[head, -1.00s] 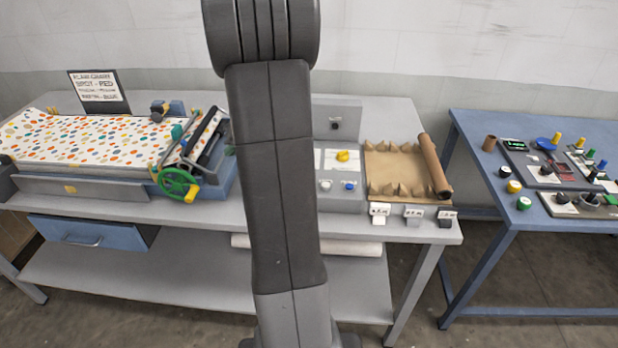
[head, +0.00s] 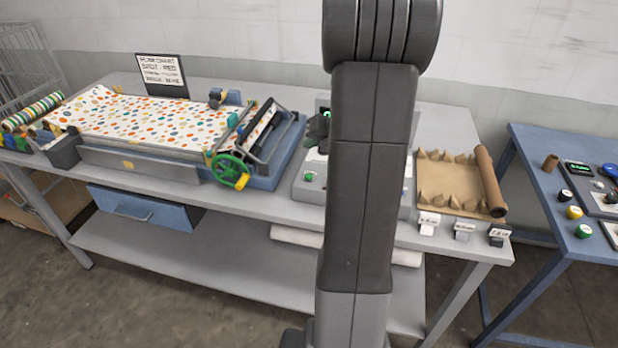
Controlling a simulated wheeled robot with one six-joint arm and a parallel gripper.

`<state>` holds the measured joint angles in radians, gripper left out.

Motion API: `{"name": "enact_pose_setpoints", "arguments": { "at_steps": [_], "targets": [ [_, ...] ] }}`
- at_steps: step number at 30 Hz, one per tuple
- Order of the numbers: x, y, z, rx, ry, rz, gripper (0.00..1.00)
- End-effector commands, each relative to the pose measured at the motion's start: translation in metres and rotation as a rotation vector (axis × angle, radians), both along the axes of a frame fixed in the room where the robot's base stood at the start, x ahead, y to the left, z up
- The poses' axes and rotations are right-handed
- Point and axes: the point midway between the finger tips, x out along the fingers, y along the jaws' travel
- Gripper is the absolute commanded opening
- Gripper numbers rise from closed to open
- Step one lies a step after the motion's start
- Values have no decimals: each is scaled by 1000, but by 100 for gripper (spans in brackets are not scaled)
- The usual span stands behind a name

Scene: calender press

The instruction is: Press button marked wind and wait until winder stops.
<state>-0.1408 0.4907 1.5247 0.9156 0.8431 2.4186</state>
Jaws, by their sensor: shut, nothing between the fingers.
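A grey control panel (head: 308,192) stands on the bench, mostly hidden behind my arm. A green button (head: 308,177) shows on its left part; its marking is too small to read. A green spot (head: 327,114) shows at the panel's back. My gripper (head: 317,130) seems to be the dark shape beside my arm, above the panel's left side; it is shut and mostly hidden. I cannot tell whether it touches anything. At the bench's far left, a striped paper roll (head: 33,111) sits at the end of the spotted sheet (head: 150,120), apparently on the winder.
The calender press (head: 262,140) with its green handwheel (head: 230,170) stands left of the panel. A card (head: 162,71) stands behind the sheet. Brown paper with a roll (head: 488,180) lies right of my arm. A blue table (head: 545,195) holds small parts.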

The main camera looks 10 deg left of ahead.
Motion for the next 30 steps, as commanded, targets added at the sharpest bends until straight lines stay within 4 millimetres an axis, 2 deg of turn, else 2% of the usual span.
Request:
{"name": "enact_pose_setpoints", "arguments": {
  "at_steps": [21, 30],
  "targets": [
    [0, 0, -77, 0, 1, 0, 0],
    [0, 0, -82, 0, 0, 0, 0]
  ]
}}
